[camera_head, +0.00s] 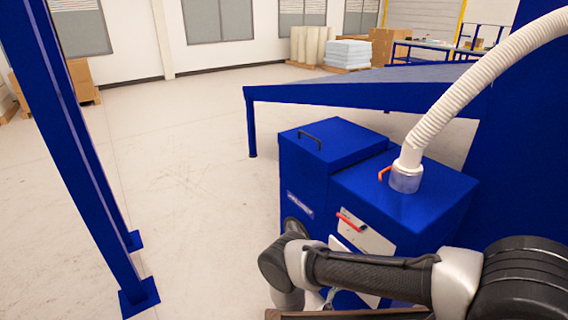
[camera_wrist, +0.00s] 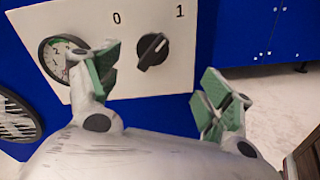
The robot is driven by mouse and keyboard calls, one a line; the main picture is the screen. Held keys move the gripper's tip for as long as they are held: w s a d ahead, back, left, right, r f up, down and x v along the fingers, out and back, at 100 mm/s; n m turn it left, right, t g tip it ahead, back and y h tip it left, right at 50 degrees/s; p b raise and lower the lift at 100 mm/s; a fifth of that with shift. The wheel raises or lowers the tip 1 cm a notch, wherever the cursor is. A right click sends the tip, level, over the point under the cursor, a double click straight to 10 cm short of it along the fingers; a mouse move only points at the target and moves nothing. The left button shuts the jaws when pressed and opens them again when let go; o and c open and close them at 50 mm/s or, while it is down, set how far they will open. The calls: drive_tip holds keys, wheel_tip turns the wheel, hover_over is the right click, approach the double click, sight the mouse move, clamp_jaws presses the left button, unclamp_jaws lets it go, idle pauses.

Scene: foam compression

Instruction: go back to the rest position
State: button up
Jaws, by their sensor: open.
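My gripper (camera_wrist: 155,95) is open in the wrist view, its two green-padded fingers spread apart with nothing between them. Behind the fingers is a white control panel (camera_wrist: 180,75) on a blue machine. The panel has a black rotary knob (camera_wrist: 152,50) between the marks 0 and 1, its pointer slanting toward the 1. A round gauge (camera_wrist: 57,58) is partly hidden by the left finger. In the head view my arm reaches across the lower right to the front of the blue machine (camera_head: 400,205), and the fingers are mostly hidden below the wrist.
A white hose (camera_head: 440,115) rises from the machine top beside a red handle (camera_head: 384,173). A red lever (camera_head: 351,222) is on its front. A blue sloping table (camera_head: 330,92) stands behind, and a blue post (camera_head: 75,150) at the left. Open floor (camera_head: 195,200) lies between.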

drive_tip(key=s+d+g+h, duration=0.1)
drive_tip(key=s+d+g, duration=0.2)
drive_tip(key=s+d, duration=0.2)
wheel_tip(320, 180, up, 41)
drive_tip(key=a+m+g+y, duration=0.3)
drive_tip(key=m+g+y, duration=0.6)
drive_tip(key=m+g, duration=0.3)
drive_tip(key=s+d+r+m+t+y, duration=0.2)
drive_tip(key=s+d+r+t, duration=0.1)
drive_tip(key=r, duration=0.5)
drive_tip(key=s+d+r+m+t+y, duration=0.2)
drive_tip(key=s+d+r+m+t, duration=0.1)
drive_tip(key=r, duration=0.6)
drive_tip(key=s+d+r+m+t+y, duration=0.3)
drive_tip(key=s+d+r, duration=0.2)
drive_tip(key=r, duration=0.4)
drive_tip(key=shift+s+d+t, duration=0.2)
drive_tip(key=shift+s+t, duration=0.2)
drive_tip(key=shift+s, duration=0.35)
drive_tip(key=shift+r, duration=0.1)
